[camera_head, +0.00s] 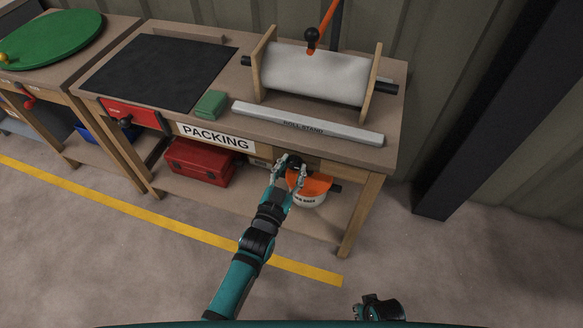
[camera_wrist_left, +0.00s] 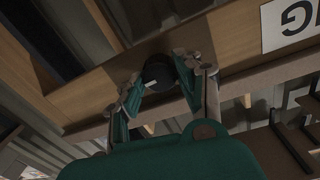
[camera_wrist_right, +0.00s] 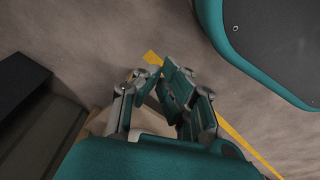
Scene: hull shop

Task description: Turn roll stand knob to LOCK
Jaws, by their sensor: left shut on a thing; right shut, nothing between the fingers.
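The roll stand knob (camera_wrist_left: 158,74) is a round black knob with a white pointer mark, on the wooden front rail of the packing bench. My left gripper (camera_wrist_left: 161,84) is shut on it, one finger on each side. In the head view the left gripper (camera_head: 290,170) is at the bench front below the roll stand (camera_head: 310,75), and it mostly covers the knob. The LOCK marking is not readable in any view. My right gripper (camera_wrist_right: 155,88) is shut and empty above the floor; it also shows at the bottom of the head view (camera_head: 378,308).
The PACKING sign (camera_head: 215,137) is left of the knob. A long grey bar (camera_head: 305,122) and a green block (camera_head: 209,104) lie on the bench. The floor in front is clear.

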